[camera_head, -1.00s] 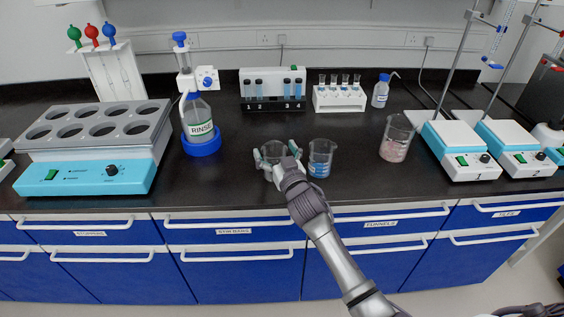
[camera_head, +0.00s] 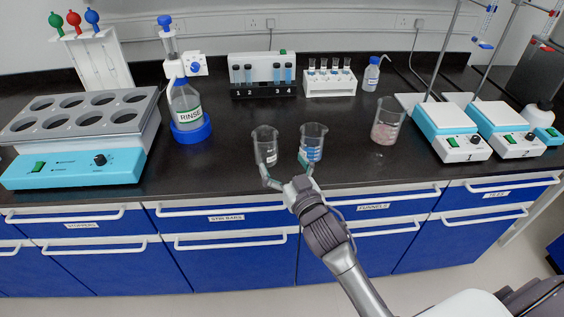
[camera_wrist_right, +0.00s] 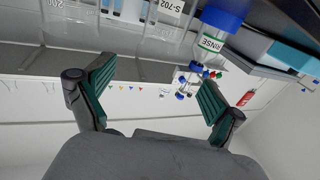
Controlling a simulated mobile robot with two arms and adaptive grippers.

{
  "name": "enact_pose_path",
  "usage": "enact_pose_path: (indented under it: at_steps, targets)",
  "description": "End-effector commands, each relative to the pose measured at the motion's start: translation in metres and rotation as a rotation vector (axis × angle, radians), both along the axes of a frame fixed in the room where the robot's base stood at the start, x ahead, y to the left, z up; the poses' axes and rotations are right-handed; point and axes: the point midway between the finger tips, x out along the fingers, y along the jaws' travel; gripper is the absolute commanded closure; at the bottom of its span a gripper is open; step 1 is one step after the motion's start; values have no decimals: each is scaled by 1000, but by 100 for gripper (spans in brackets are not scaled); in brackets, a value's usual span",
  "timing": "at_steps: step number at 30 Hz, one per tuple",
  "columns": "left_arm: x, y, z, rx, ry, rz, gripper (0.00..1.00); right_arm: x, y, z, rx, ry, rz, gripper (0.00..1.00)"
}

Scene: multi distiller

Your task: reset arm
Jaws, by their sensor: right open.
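My right gripper (camera_head: 287,178) is open and empty at the front edge of the black bench, just in front of two glass beakers. In the right wrist view its two green-padded fingers (camera_wrist_right: 155,98) are spread wide with nothing between them. An empty-looking glass beaker (camera_head: 265,146) stands upright behind the left finger. A beaker with blue liquid (camera_head: 312,143) stands behind the right finger, whose tip overlaps its lower part in the picture; I cannot tell if they touch. My left gripper is not in view.
A RINSE bottle (camera_head: 187,108) and a block with round wells (camera_head: 80,135) stand on the left. A beaker with pinkish contents (camera_head: 387,121) and two stirrer plates (camera_head: 447,132) stand on the right. Tube racks (camera_head: 329,82) are at the back. Drawer handles (camera_head: 222,238) stick out below the bench.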

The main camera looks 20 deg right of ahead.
Motion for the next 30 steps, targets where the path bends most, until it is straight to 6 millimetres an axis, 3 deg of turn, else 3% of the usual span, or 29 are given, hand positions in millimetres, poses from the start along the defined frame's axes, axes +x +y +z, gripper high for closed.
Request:
enact_pose_path:
  at_steps: [7, 11, 15, 18, 24, 30]
  targets:
    - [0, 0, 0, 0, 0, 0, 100, -2, -1, -3, 0, 16, -5, 7]
    - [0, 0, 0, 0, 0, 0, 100, -23, -8, -29, -8, 150, -45, 7]
    - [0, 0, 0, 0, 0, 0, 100, -84, -17, -83, -34, 465, -92, 7]
    - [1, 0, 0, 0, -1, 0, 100, -132, -17, -111, -59, 674, -87, 7]
    - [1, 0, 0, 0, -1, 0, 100, -204, -12, -138, -99, 950, -41, 7]
    - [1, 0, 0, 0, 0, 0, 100, -262, -6, -148, -130, 1148, 20, 7]
